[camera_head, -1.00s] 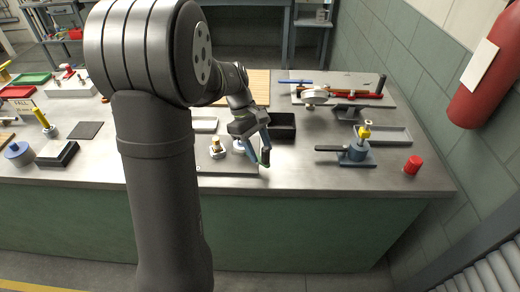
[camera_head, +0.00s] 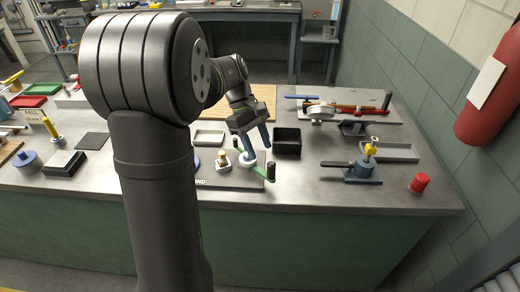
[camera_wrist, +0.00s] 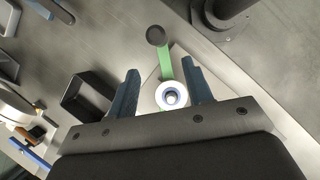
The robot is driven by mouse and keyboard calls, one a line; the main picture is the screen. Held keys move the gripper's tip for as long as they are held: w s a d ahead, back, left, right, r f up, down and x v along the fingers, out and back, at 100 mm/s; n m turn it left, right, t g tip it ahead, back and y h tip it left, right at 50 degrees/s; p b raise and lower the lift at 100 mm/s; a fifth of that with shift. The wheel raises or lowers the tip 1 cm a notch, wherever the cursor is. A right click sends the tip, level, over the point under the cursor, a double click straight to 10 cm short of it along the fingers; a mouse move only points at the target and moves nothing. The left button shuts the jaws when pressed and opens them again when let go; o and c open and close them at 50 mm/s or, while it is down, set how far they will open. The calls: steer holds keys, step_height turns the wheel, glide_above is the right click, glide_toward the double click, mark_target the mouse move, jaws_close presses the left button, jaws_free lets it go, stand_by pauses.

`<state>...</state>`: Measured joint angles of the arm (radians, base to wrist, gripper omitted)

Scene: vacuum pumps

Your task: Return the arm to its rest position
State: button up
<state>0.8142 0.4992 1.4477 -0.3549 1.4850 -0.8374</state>
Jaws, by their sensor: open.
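My gripper (camera_head: 258,143) is open above the bench, close to a white round part with a green handle (camera_head: 262,173) that ends in a black knob. In the wrist view the fingers of my gripper (camera_wrist: 160,80) are spread, with the white round part (camera_wrist: 172,95) showing between them. The green handle (camera_wrist: 164,62) points away past the fingertips to the black knob (camera_wrist: 156,36). Nothing appears gripped. Whether a finger touches the part cannot be told.
A black open box (camera_head: 287,142) stands just right of my gripper. A brass fitting (camera_head: 222,160) stands left of the white part. A blue-grey pump (camera_head: 358,170), a red cap (camera_head: 419,182) and a grey tray (camera_head: 390,152) are farther right. Bare bench lies between.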

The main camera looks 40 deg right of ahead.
steer(key=shift+x, duration=3.1)
steer(key=shift+x, duration=0.9)
steer(key=shift+w+d+n+h, duration=0.1)
steer(key=shift+d+n+h, duration=0.2)
steer(key=shift+d+n, duration=0.35)
steer(key=shift+a, duration=0.2)
